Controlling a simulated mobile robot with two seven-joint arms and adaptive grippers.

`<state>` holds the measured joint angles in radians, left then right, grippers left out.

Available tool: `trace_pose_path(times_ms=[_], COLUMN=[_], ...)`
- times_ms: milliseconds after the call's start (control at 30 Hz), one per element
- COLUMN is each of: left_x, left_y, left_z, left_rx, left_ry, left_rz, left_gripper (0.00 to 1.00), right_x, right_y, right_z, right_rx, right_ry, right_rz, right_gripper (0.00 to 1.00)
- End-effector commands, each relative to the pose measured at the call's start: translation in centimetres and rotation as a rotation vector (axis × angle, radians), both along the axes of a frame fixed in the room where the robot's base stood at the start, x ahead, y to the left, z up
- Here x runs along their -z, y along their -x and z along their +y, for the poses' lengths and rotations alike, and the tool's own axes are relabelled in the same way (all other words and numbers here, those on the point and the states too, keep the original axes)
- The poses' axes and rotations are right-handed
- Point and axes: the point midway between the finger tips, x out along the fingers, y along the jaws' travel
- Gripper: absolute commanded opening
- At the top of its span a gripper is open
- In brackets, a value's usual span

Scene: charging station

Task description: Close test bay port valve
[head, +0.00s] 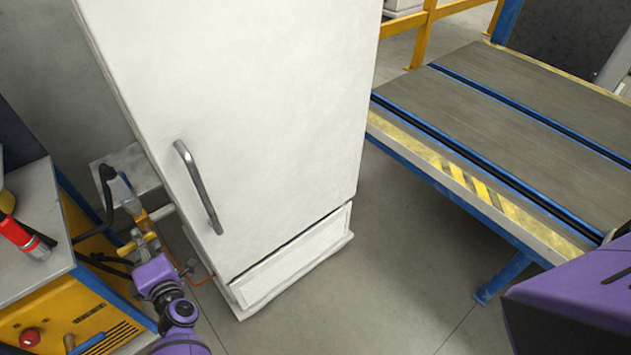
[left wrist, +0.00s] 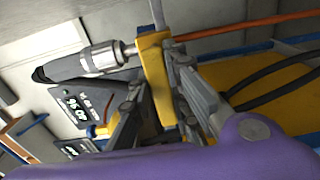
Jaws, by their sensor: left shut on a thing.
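The port valve shows in the left wrist view as a yellow handle (left wrist: 153,68) beside a silver fitting (left wrist: 104,57) with a thick black hose. In the head view the yellow valve parts (head: 132,205) sit low at the left of the white cabinet, partly hidden by my arm. My left gripper (left wrist: 168,100) is shut on the yellow handle, with its grey fingers on either side. In the head view the left gripper (head: 146,243) is small, at the end of my purple arm. My right gripper is outside both views.
A tall white cabinet (head: 240,80) with a metal handle stands beside the valve. A yellow and grey bench (head: 45,235) with a red-topped tool is at the left. A low blue-edged platform (head: 520,115) is at the right. Open floor (head: 400,270) lies between.

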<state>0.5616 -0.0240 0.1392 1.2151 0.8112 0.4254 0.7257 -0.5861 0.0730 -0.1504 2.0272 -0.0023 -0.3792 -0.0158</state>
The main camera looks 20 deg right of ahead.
Motion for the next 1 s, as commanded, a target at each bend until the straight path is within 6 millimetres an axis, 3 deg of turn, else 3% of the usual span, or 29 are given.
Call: trace_pose_path(times_ms=[33, 67, 200, 400, 500, 567, 667, 1000], left_x=[0.1, 0.1, 0.0, 0.0, 0.0, 0.1, 0.1, 0.1], left_y=[0.1, 0.1, 0.0, 0.0, 0.1, 0.5, 1.7, 8.5], left_z=[0.1, 0.1, 0.1, 0.0, 0.0, -0.1, -0.4, -2.4], left_rx=[0.0, 0.0, 0.0, 0.0, 0.0, 0.0, 0.0, 0.0], left_ry=[-0.012, -0.012, -0.009, -0.005, -0.004, -0.004, -0.002, -0.004], left_rz=[0.003, 0.003, 0.002, 0.0, 0.001, 0.001, 0.003, 0.003], left_gripper=[0.0, 0.2, 0.36, 0.36, 0.36, 0.36, 0.36, 0.36], right_x=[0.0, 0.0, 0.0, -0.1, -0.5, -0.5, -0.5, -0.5], right_y=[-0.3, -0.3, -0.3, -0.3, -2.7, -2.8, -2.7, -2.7], right_z=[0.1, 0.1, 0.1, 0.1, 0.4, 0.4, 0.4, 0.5], right_rx=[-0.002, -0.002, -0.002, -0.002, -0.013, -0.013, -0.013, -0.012], right_ry=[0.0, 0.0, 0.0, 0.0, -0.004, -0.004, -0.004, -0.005], right_rz=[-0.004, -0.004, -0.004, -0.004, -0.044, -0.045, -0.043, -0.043], right_gripper=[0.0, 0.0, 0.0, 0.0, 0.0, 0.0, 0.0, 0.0])
